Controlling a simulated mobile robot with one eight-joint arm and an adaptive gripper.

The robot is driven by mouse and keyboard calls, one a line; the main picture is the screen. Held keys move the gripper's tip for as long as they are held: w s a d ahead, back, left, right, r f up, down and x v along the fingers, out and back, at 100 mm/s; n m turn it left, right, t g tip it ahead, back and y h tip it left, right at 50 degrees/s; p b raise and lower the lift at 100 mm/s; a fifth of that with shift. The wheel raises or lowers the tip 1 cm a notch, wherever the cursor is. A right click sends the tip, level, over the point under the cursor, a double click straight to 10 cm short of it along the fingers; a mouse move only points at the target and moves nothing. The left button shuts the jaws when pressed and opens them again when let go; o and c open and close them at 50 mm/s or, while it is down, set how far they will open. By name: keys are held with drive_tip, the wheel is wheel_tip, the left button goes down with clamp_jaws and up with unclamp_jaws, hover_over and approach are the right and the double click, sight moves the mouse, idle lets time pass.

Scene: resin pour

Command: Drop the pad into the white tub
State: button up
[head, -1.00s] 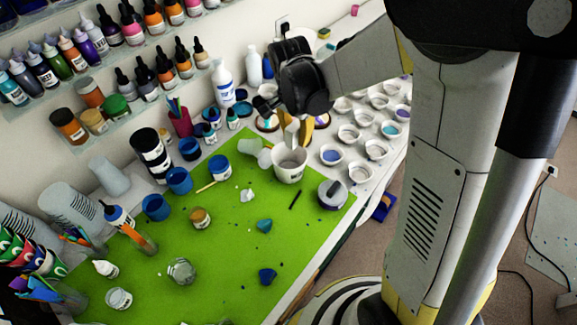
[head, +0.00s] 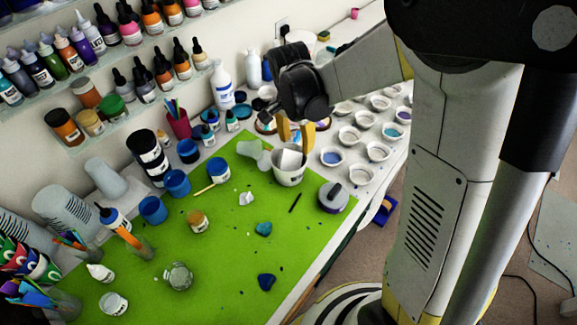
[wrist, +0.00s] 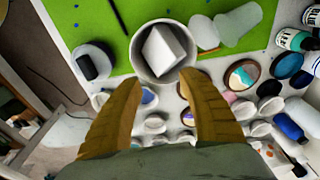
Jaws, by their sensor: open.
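The white tub (head: 288,172) stands on the far right edge of the green mat (head: 225,240). It also shows in the wrist view (wrist: 143,64). The white pad (wrist: 166,50) lies tilted inside the tub, and its top shows at the rim in the head view (head: 291,158). My gripper (head: 296,132) is above the tub. Its yellow fingers (wrist: 160,98) are spread apart and empty, with clear space between them and the pad.
Several small white cups (head: 349,135) fill the table behind.

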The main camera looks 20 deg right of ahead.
wheel_tip(320, 180, up, 11)
drive_tip(key=a, duration=0.1)
drive_tip(key=shift+s, duration=0.45)
drive_tip(key=s+f+n+t+b, duration=0.2)
drive_tip(key=s+n+t+b, duration=0.1)
drive_tip(key=s+n, duration=0.2)
drive_tip(key=s+f+n+t+y+b, duration=0.1)
drive_tip(key=s+f+n+t+b, duration=0.1)
drive_tip(key=s+n, duration=0.4)
drive_tip(key=shift+s+d+f+t+b, duration=0.4)
drive_tip(key=shift+s+t+b, duration=0.4)
drive_tip(key=shift+s, duration=1.4)
